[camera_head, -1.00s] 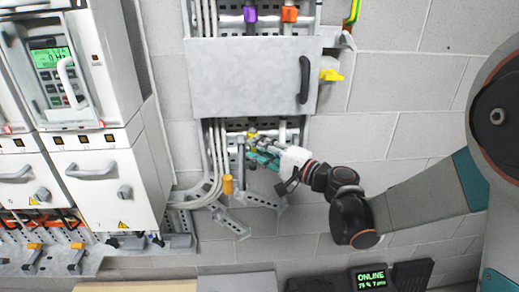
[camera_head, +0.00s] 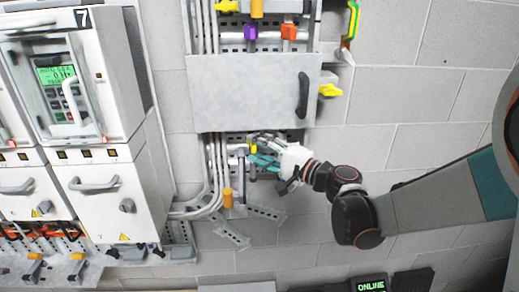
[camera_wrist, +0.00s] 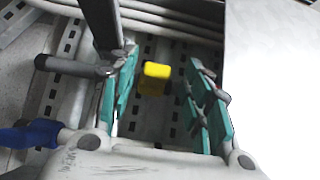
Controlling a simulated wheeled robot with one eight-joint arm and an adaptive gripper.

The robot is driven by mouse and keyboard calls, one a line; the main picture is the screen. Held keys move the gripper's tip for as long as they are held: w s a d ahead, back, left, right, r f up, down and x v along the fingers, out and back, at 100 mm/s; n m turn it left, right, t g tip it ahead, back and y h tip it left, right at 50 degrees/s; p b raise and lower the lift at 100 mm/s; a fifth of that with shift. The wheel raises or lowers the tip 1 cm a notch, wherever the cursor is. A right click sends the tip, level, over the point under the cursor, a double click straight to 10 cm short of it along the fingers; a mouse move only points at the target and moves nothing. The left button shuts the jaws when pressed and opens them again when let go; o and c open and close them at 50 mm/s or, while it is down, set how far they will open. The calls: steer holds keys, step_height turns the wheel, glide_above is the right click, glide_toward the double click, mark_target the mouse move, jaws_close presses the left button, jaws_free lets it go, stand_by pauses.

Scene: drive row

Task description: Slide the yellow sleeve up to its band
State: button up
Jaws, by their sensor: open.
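A small yellow piece, which looks like the yellow sleeve (camera_wrist: 156,70), sits between the two teal fingers of my gripper (camera_wrist: 161,88) in the wrist view. The fingers are apart, with a gap on both sides of the piece. In the head view my gripper (camera_head: 262,160) is just below the grey metal box (camera_head: 240,95), reaching in from the right. A bit of yellow shows at its fingertips. I cannot make out a band on the sleeve's pipe. What is under the yellow piece is mostly hidden.
A dark post (camera_wrist: 100,22) and a grey rod (camera_wrist: 72,66) stand close by the left finger. The pale box panel (camera_wrist: 275,70) fills the right of the wrist view. An orange-yellow cylinder (camera_head: 228,197) is lower left. White drive cabinets (camera_head: 110,190) stand left.

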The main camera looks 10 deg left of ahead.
steer(key=v, duration=1.2)
steer(key=shift+f, duration=0.1)
steer(key=s+d+f+n+g+h+b, duration=0.1)
steer(key=s+d+f+n+h+b, duration=0.2)
steer(key=s+f+b, duration=0.4)
steer(key=s+d+f+g+h+b, duration=0.1)
steer(key=s+d+f+h+b, duration=0.3)
steer(key=f, duration=0.4)
steer(key=s+d+f+n+h+b, duration=0.3)
steer(key=s+d+f+h+b, duration=0.5)
steer(key=d+f, duration=0.4)
steer(key=shift+s+d+h+b, duration=0.3)
steer(key=shift+s+d+b, duration=0.55)
steer(key=shift+d, duration=0.05)
